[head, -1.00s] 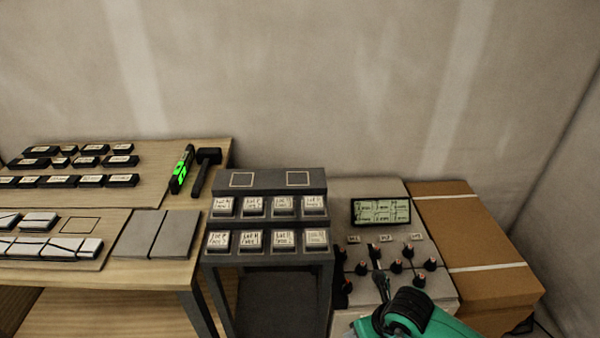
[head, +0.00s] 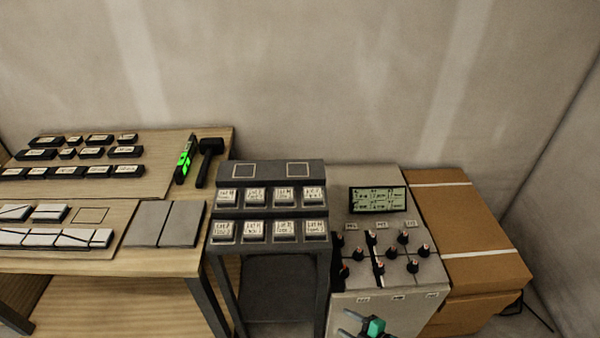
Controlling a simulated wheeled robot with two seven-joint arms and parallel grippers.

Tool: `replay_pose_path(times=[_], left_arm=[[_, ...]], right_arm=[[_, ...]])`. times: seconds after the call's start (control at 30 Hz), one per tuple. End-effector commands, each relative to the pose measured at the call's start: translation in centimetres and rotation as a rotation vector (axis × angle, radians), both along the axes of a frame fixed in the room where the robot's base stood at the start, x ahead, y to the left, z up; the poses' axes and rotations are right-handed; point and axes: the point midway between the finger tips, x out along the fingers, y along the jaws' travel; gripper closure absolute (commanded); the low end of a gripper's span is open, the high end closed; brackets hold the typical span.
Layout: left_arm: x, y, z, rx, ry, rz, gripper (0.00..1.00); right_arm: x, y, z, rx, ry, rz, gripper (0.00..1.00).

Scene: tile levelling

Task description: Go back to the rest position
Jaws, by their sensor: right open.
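My right gripper (head: 365,324) shows at the bottom edge, in front of the lower face of the grey control box (head: 345,309). It is small and partly cut off by the frame, with a teal part and dark fingers. It is open, and I see nothing held in it. It is below the box's knobs and apart from them as far as I can tell. My left gripper is not in view.
The control box has a lit display (head: 378,199) and several red-tipped knobs. A cardboard box (head: 470,230) stands to its right. A dark rack (head: 228,176) of labelled blocks stands to its left. The wooden table (head: 215,165) holds tiles, a green-lit level (head: 185,160) and a mallet (head: 209,160).

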Motion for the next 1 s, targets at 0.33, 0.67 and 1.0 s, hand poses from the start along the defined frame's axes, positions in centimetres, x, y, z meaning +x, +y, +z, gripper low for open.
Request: replay_pose_path(times=[0.33, 0.67, 1.0], left_arm=[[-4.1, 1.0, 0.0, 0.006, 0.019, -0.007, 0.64], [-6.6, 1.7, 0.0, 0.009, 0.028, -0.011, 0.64], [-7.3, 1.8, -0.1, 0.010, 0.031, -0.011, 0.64]], right_arm=[[-15.0, -10.5, -16.6, 0.057, 0.607, -0.784, 0.50], [-35.3, -12.3, -23.8, 0.006, 1.109, -1.220, 0.50], [-40.6, -11.9, -24.6, -0.008, 1.236, -1.310, 0.50]])
